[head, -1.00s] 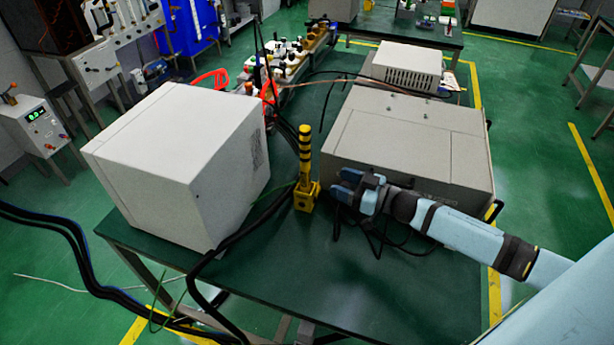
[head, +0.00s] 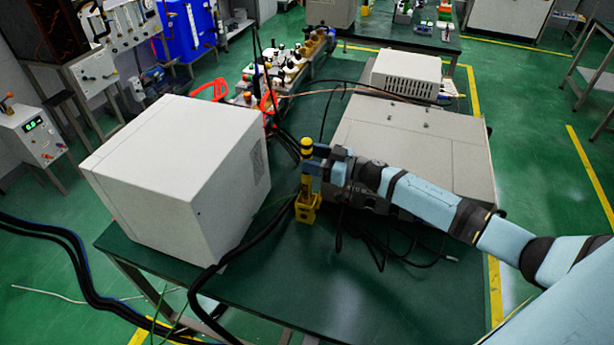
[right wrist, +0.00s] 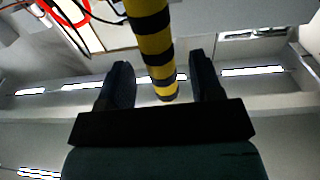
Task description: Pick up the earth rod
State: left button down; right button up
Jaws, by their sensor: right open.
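The earth rod (head: 307,151) is a yellow and black striped rod standing upright in a yellow base (head: 307,208) on the green table. My right gripper (head: 316,160) is at the upper half of the rod, coming from the right, and its fingers hide part of the rod's middle. In the right wrist view the striped rod (right wrist: 155,45) shows between the two spread fingers of the right gripper (right wrist: 162,75). The jaws are open, with gaps on both sides of the rod. My left gripper is not in view.
A large white box (head: 180,170) stands left of the rod. A grey case (head: 420,140) is behind and below my right arm. Black cables (head: 250,240) run beside the rod's base, and more lie under the arm. The table's front right is clear.

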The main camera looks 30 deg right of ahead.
jog(key=x, duration=0.4)
grip_shut()
jog(key=shift+r+p, duration=0.15)
jog(key=shift+p, duration=0.15)
notch_tip(320, 180, up, 20)
jog(key=p, duration=0.1)
jog(key=shift+p, duration=0.3)
dwell(0.4)
